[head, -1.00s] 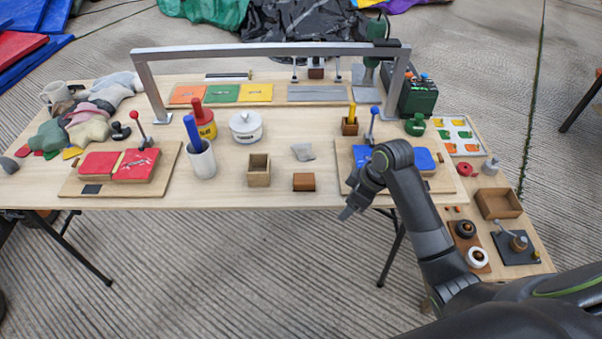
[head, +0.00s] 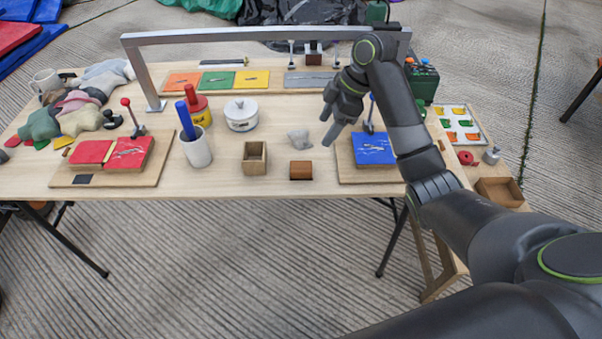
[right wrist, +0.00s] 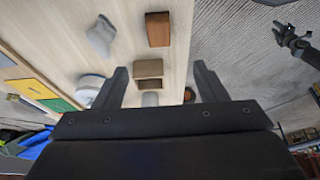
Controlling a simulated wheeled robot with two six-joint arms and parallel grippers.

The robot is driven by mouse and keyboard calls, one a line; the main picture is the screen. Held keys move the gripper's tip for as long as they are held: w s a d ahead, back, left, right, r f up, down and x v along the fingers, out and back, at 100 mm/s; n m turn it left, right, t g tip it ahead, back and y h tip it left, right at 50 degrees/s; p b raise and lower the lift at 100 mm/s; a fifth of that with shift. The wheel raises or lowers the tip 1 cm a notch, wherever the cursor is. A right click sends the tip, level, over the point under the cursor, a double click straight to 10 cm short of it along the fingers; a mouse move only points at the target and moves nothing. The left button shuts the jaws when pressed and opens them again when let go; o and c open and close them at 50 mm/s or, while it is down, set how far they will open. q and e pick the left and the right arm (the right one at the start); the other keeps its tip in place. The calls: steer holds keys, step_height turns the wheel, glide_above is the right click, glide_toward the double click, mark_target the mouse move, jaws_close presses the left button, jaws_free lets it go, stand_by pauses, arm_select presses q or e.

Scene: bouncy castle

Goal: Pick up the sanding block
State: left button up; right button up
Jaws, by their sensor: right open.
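A small brown block (head: 301,170), which I take to be the sanding block, lies near the table's front edge, right of an open wooden box. It also shows near the top of the right wrist view (right wrist: 158,29). My right gripper (head: 328,128) is open and empty above the table, above and behind the block and apart from it. In the right wrist view its fingers (right wrist: 160,78) stand wide apart. What looks like my left gripper (right wrist: 287,34) shows small and dark at the upper right of that view; its jaws are unclear.
The open wooden box (head: 255,158) and a grey crumpled piece (head: 299,139) are close to the block. A board with a blue pad (head: 373,149) and lever is to its right. A white pot (head: 242,115) and a metal frame (head: 265,49) stand further back.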

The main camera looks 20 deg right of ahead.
steer(key=b+x, duration=0.2)
steer(key=x, duration=0.1)
glide_toward(301, 165)
steer(key=x, duration=0.2)
steer(key=shift+s+a+f, duration=0.15)
steer(key=shift+s+f, duration=0.05)
steer(key=shift+f, duration=0.15)
steer(key=shift+x, duration=3)
arm_select(q)
step_height(301, 165, down, 3)
steer(key=shift+r, duration=0.15)
arm_select(e)
steer(key=shift+w, duration=0.1)
steer(key=shift+c, duration=0.4)
steer(key=shift+r, duration=0.1)
steer(key=c, duration=1)
arm_select(q)
steer(key=shift+r, duration=0.1)
arm_select(e)
step_height(301, 165, up, 10)
